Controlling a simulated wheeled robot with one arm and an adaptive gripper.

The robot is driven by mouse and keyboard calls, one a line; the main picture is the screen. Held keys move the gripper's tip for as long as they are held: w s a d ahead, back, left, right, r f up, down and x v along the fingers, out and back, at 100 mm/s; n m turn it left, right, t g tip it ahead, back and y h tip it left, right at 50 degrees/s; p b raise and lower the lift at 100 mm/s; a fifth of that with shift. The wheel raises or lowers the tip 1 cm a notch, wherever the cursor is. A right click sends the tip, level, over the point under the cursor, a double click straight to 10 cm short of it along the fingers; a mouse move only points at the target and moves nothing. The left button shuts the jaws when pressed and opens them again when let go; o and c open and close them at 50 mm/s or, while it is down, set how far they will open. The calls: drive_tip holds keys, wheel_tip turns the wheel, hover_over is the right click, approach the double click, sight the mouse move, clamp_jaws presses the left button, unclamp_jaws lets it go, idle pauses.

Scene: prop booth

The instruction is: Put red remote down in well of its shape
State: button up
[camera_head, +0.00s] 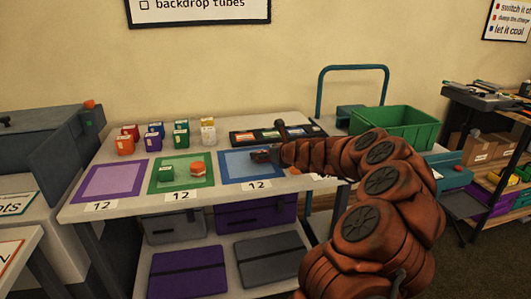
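My gripper (264,155) is at the end of my red-brown arm, low over the blue-bordered square (236,167) and just in front of the black tray. It is small and dark here, and I cannot tell whether its fingers are open or shut, or what they hold. The black tray (235,141) lies at the back right of the table, with a row of coloured patches in orange-red, green and blue. My arm hides part of its front edge. I cannot make out the red remote for certain, nor the shape of each well.
The table (133,204) also bears a purple square (114,182), a green square (155,183) with small blocks on it, and several coloured boxes (182,134) behind. A green bin (400,127) stands at right. Cases (255,217) sit on the shelves below.

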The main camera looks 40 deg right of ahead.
drive_tip(key=shift+o, duration=0.8)
drive_tip(key=shift+r, duration=0.2)
drive_tip(key=p+v, duration=0.1)
drive_tip(key=v, duration=1.1)
drive_tip(key=shift+p, duration=0.35)
